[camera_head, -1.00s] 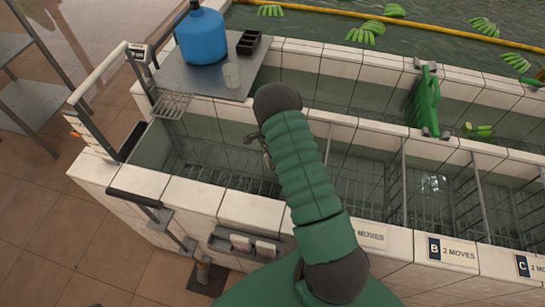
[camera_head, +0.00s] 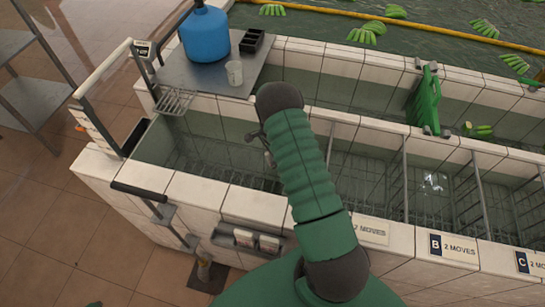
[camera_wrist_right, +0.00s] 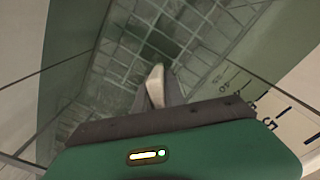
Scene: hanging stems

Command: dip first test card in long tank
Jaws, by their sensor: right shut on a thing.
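My right gripper (camera_head: 267,148) is mostly hidden behind my green arm in the head view, low inside the long tank (camera_head: 182,190). In the right wrist view, the gripper (camera_wrist_right: 166,92) is shut on a narrow off-white piece, apparently the first test card (camera_wrist_right: 156,86). It is over or in the water; a dark green patch shows just beyond it, and I cannot tell how deep the card is. The tank's wire floor grid shows below. Two more white cards (camera_head: 243,238) sit in a holder on the tank's front face. My left gripper is not in view.
Wire dividers (camera_head: 404,180) split the tank's right part, with a "B" sign (camera_head: 453,247) in front. A blue jug (camera_head: 204,34), a clear cup (camera_head: 234,73) and a black tray (camera_head: 252,42) stand on the metal shelf behind.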

